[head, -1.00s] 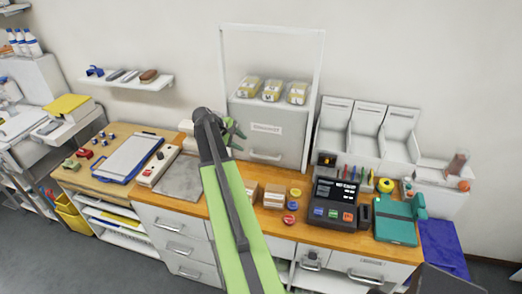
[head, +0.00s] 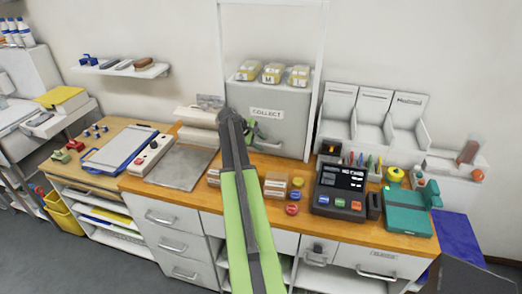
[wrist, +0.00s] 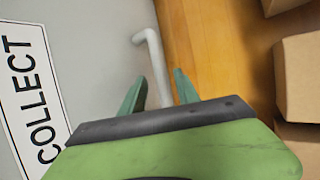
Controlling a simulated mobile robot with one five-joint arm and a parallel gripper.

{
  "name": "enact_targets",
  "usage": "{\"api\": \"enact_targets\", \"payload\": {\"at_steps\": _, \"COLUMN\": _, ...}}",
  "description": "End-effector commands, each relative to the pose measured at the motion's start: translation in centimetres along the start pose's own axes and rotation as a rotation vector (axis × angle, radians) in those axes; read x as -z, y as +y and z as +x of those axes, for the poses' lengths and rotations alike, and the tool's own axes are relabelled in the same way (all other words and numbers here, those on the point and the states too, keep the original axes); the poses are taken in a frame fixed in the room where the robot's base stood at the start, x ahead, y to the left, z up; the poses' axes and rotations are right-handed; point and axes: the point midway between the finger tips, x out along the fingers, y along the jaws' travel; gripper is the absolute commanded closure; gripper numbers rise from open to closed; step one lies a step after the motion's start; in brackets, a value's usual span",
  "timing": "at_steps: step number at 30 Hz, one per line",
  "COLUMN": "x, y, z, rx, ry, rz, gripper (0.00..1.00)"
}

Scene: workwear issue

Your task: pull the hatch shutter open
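The hatch shutter (head: 289,128) is a grey panel with a COLLECT label, closed below a shelf of packets in a white frame. It also fills the left of the wrist view (wrist: 95,35). My gripper (head: 256,132) is at the shutter's lower part. In the wrist view my gripper (wrist: 160,82) has its two green fingers apart, one on each side of the handle, with gaps showing.
The wooden counter (head: 225,185) runs below the hatch. Small cardboard boxes (wrist: 297,65) stand close to the gripper's right. A card terminal (head: 340,188), a teal device (head: 407,212) and several coloured round items stand further right. A metal plate (head: 180,167) lies left.

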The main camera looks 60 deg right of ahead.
Motion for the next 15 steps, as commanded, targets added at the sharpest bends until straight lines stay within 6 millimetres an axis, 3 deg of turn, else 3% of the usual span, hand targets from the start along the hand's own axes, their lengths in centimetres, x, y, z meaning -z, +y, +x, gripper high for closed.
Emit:
{"api": "enact_targets", "payload": {"at_steps": 10, "x": 0.01, "y": 0.03, "z": 0.48, "rx": 0.000, "ry": 0.001, "rz": -0.001, "gripper": 0.62}}
{"api": "enact_targets", "payload": {"at_steps": 15, "x": 0.04, "y": 0.01, "z": 0.46, "rx": 0.000, "ry": 0.001, "rz": -0.001, "gripper": 0.84}}
